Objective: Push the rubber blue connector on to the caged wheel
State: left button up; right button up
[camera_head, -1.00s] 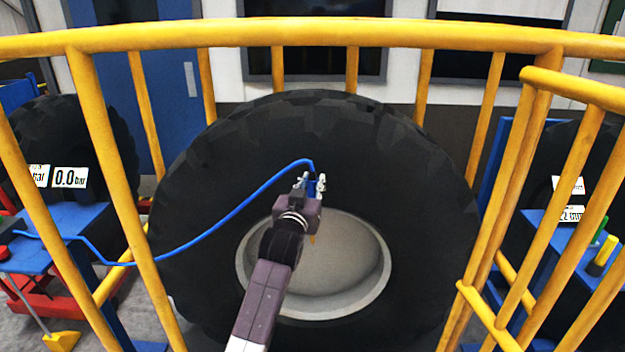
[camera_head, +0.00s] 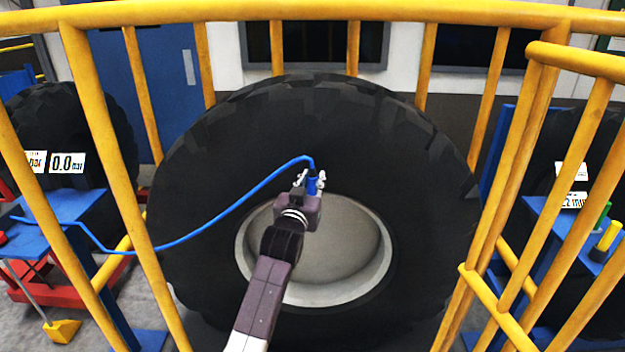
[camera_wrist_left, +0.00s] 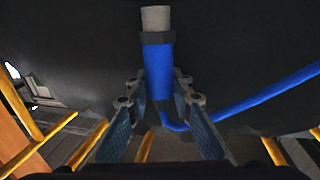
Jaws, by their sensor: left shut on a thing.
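The caged wheel is a large black tyre (camera_head: 400,160) with a pale grey rim and hub (camera_head: 335,262), standing inside a yellow cage. My left gripper (camera_head: 313,184) is in front of the tyre, above the hub, and is shut on the blue connector (camera_head: 312,186). In the left wrist view the blue connector (camera_wrist_left: 158,70) stands between the fingers of my left gripper (camera_wrist_left: 160,98), with a dark collar and a light grey stub (camera_wrist_left: 156,18) at its far end. Whether the connector is seated on the stub cannot be told for sure. My right gripper is not in view.
A blue hose (camera_head: 225,212) runs from the connector leftward to a blue table (camera_head: 60,215). Yellow cage bars (camera_head: 310,35) surround the wheel. Other tyres stand left (camera_head: 90,120) and right. A blue stand (camera_head: 555,240) with a yellow-topped post is at right.

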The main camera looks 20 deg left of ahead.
aim_at(312, 190)
pick_arm(q)
jog(key=shift+p, duration=0.7)
dwell(1.1)
jog(key=shift+f+b, duration=1)
jog(key=shift+f, duration=0.75)
jog(key=o, duration=1.1)
jog(key=shift+c, duration=0.2)
jog(key=s, duration=1.2)
jog(key=shift+d, duration=0.45)
